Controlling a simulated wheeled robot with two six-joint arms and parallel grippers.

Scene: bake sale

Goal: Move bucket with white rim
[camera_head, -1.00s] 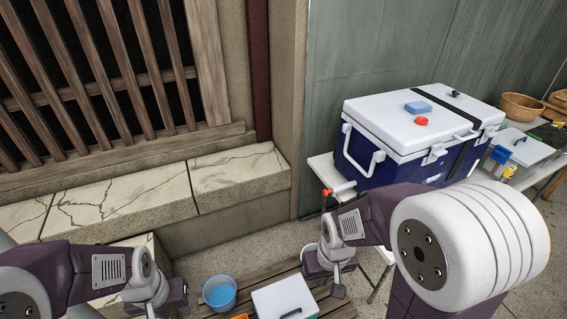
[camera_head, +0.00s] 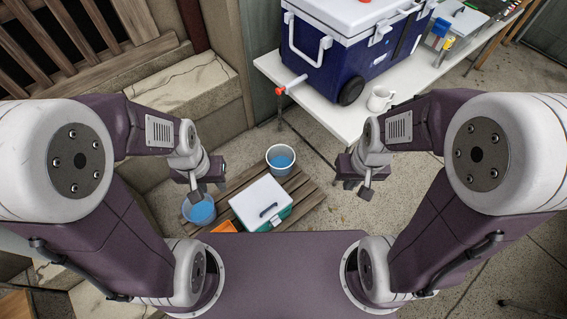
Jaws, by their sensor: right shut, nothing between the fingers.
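A bucket with a white rim (camera_head: 269,162) and a blue inside stands at the back of the slatted wooden bench. A second bucket, blue (camera_head: 187,212), stands at the bench's left end. My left gripper (camera_head: 200,192) hangs just above the blue bucket and covers part of it. I cannot tell whether its fingers are apart. My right gripper (camera_head: 359,188) is shut and empty, to the right of the bench and apart from the white-rimmed bucket.
A small cooler with a white lid (camera_head: 254,196) and an orange item (camera_head: 224,226) are on the wooden bench (camera_head: 309,200). A big blue cooler (camera_head: 310,52) and a white mug (camera_head: 380,99) stand on the white table (camera_head: 345,122). A stone ledge (camera_head: 190,82) lies at left.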

